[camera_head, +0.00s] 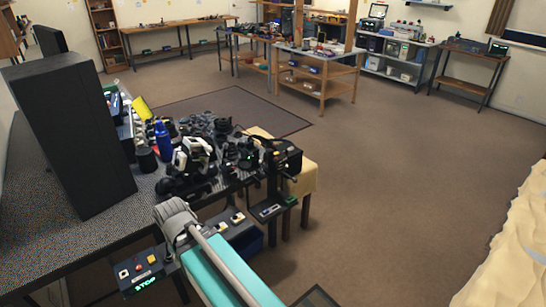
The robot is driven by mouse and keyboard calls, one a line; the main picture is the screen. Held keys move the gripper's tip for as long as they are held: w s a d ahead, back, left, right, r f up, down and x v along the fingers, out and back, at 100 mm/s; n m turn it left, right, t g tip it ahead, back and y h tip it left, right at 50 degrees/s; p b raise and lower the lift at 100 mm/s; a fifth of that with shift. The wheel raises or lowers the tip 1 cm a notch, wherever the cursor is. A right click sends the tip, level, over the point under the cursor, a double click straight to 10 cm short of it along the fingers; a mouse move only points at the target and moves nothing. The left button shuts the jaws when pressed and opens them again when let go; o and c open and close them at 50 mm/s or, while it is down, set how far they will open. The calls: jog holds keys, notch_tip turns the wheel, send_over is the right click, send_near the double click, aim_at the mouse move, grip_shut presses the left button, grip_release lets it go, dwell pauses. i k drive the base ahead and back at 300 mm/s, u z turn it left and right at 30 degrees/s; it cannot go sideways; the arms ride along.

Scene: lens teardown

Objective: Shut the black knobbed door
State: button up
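A tall black box-shaped cabinet (75,135) stands at the left on a dark speckled worktop. Its broad dark face and one side show. No knob can be made out on it, and I cannot tell whether it is the black knobbed door or whether any door on it is open. I cannot make out my gripper in this view.
Dark lens-like parts (215,128), a blue bottle (163,141) and a white-and-black device (194,158) crowd the worktop. A teal-topped piece (222,278) and a control box with a lit green display (145,280) are in front. Open brown floor (390,170) lies right.

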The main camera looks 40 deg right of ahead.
aim_at(268, 152)
jog(key=z, duration=0.05)
jog(key=k, duration=0.85)
jog(key=z, duration=1.75)
jog(key=i, duration=1)
jog(key=u, duration=0.05)
